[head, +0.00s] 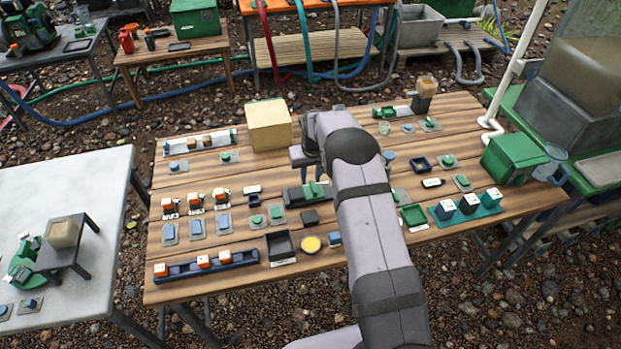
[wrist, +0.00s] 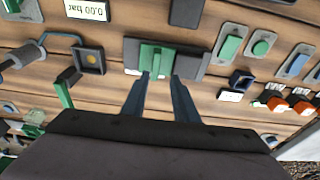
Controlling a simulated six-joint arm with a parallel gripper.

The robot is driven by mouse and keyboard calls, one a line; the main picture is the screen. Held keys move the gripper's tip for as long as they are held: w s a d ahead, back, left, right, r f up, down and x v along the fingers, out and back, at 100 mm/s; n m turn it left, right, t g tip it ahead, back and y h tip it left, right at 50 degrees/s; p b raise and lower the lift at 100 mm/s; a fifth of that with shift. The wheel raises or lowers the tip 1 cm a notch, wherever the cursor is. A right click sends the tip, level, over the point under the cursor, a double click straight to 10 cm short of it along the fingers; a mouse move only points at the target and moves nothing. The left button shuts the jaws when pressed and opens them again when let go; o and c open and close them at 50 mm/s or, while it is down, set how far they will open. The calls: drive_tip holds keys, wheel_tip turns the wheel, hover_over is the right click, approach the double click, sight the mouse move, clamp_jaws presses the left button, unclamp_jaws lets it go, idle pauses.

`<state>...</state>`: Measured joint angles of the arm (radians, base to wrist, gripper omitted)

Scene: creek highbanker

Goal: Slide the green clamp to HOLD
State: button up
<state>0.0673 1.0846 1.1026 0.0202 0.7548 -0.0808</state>
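The green clamp (head: 316,189) is a block with a raised ridge on a dark grey slide base near the middle of the wooden table. The wrist view shows the clamp (wrist: 157,56) around the middle of its base (wrist: 193,66), with grey base on both sides. My gripper (head: 312,175) is above and just behind it in the head view. In the wrist view my gripper (wrist: 162,76) has its two fingers apart, with nothing held between them. The fingertips overlap the clamp's near edge; I cannot tell whether they touch it. No HOLD marking is readable.
Small switches and buttons crowd the table. A dark tray (head: 281,246) and a yellow button (head: 311,244) lie in front of the slide. A tan box (head: 268,125) stands behind it.

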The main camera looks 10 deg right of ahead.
drive_tip(key=shift+r+p, duration=0.9)
drive_tip(key=shift+r, duration=1.05)
drive_tip(key=s+a+r+g, duration=0.1)
drive_tip(key=s+r, duration=0.4)
drive_tip(key=s, duration=0.3)
drive_tip(key=s+a+r, duration=0.1)
drive_tip(key=s+r, duration=0.4)
drive_tip(key=s, duration=0.3)
drive_tip(key=s+a+r+g, duration=0.1)
drive_tip(key=s+a, duration=0.1)
drive_tip(key=s, duration=2)
drive_tip(key=w+d+f, duration=0.1)
drive_tip(key=w+d, duration=0.1)
drive_tip(key=w, duration=2)
drive_tip(key=w+d+f+t, duration=0.1)
drive_tip(key=w+f, duration=0.3)
drive_tip(key=w, duration=0.4)
drive_tip(key=w+d+f+t, duration=0.1)
drive_tip(key=w+f, duration=0.3)
drive_tip(key=w, duration=0.4)
drive_tip(key=shift+d, duration=0.45)
